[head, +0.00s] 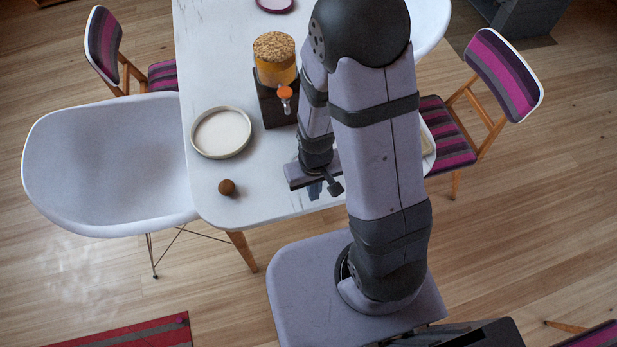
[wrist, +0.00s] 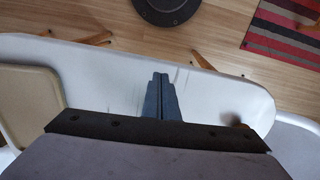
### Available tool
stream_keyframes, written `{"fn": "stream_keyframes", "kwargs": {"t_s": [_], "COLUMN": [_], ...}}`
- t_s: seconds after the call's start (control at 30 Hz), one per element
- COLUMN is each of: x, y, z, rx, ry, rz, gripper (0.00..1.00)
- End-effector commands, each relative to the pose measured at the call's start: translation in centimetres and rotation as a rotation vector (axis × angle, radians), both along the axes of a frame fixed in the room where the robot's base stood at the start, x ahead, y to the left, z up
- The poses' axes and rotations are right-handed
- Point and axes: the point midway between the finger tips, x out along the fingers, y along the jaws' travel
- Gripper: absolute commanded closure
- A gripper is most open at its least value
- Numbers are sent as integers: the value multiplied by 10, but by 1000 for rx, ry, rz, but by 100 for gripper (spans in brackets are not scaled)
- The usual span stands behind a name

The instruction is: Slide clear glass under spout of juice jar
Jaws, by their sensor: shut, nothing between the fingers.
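The juice jar (head: 275,62), amber with a golden, grainy-looking top, stands on a dark block stand (head: 272,108) on the white table. Its orange spout (head: 285,93) faces the table's near edge. My gripper (head: 318,192) is over the near part of the table, in front of the jar and a little to its right. It points down, shut and empty; its closed fingers also show in the wrist view (wrist: 161,80). I cannot make out the clear glass in either view; my arm hides part of the table right of the jar.
A pale round dish (head: 221,138) lies left of the jar, with a small brown ball (head: 227,187) nearer the edge. A beige tray (wrist: 32,115) shows at left in the wrist view. Chairs surround the table (head: 262,203). The tabletop between ball and gripper is clear.

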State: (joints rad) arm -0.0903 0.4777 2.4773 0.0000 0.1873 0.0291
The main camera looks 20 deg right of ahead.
Motion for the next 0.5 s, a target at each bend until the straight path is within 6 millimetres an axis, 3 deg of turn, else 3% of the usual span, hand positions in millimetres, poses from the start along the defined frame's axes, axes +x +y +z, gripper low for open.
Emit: {"fn": "stream_keyframes", "kwargs": {"t_s": [0.03, 0.3, 0.5], "x": [-2, 32, 39], "y": [0, 2, 2], "z": [-7, -3, -4], "rx": [0, 0, 0], "ry": [4, -1, -1], "rz": [0, 0, 0], "gripper": [100, 100, 100]}}
